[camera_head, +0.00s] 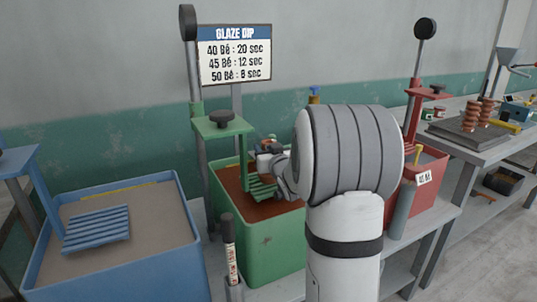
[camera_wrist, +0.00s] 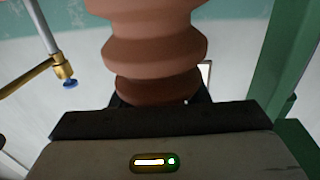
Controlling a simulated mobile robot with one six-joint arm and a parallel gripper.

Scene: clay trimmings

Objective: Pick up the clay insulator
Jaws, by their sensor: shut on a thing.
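A ribbed, reddish-brown clay insulator (camera_wrist: 155,50) fills the upper middle of the wrist view, and its top runs out of the frame. My gripper (camera_wrist: 158,100) is shut on the lower end of this insulator. The fingers are mostly hidden behind and below it. In the head view my gripper (camera_head: 270,150) is above the green tank (camera_head: 265,248), and my arm covers much of it. The held insulator cannot be made out clearly there.
A blue tank (camera_head: 120,262) with a slatted rack stands at left, and a red tank (camera_head: 428,198) at right. More brown ribbed insulators (camera_head: 471,116) stand on a board on the right table. A glaze dip sign (camera_head: 235,55) stands behind the green tank. Posts rise beside the tanks.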

